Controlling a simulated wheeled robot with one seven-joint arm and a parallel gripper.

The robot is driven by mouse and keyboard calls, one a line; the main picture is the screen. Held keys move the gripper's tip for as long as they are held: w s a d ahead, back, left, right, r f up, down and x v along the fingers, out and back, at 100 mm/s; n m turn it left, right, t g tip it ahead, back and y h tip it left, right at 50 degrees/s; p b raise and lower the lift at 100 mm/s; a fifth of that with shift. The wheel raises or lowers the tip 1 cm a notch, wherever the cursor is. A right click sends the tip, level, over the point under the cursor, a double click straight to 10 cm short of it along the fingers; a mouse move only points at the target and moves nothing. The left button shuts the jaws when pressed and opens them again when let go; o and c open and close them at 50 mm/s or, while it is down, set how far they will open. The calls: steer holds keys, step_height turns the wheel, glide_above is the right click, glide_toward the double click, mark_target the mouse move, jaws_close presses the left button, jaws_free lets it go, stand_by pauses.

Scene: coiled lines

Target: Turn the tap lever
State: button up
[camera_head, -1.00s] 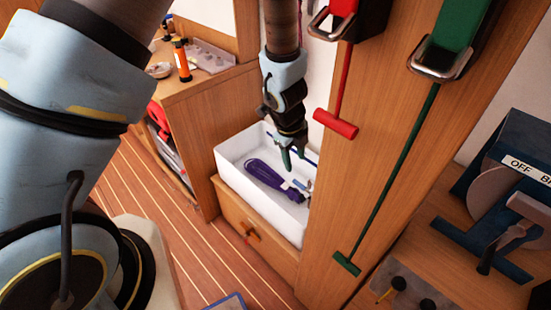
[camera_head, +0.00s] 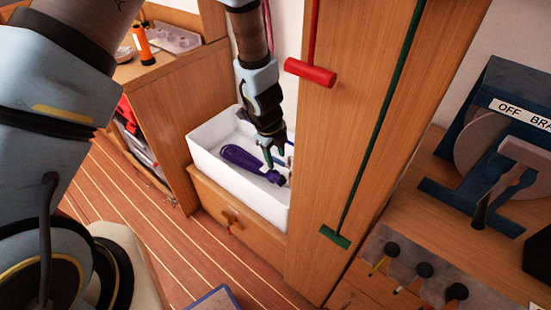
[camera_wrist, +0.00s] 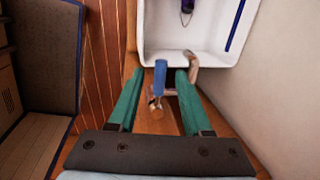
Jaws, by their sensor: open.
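The blue tap lever (camera_wrist: 160,77) stands between my open fingertips in the wrist view, with a gap to the finger on each side. A pale curved spout (camera_wrist: 192,66) is just right of it, at the near end of the white basin (camera_wrist: 180,60). A brass-coloured fitting (camera_wrist: 155,104) shows below the lever. My gripper (camera_wrist: 158,78) has green fingers and holds nothing. In the head view my gripper (camera_head: 275,160) points down over the right part of the basin (camera_head: 206,151); the lever cannot be made out there.
A purple long object (camera_head: 245,158) lies in the basin. A wooden panel (camera_head: 335,130) stands close to the right of my gripper, with a red handle (camera_head: 310,72) and a green handle (camera_head: 335,237) hanging on it. A wooden cabinet (camera_head: 165,110) stands to the left.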

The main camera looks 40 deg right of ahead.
steer(key=shift+c, duration=0.3)
jaws_close()
stand_by(1.1)
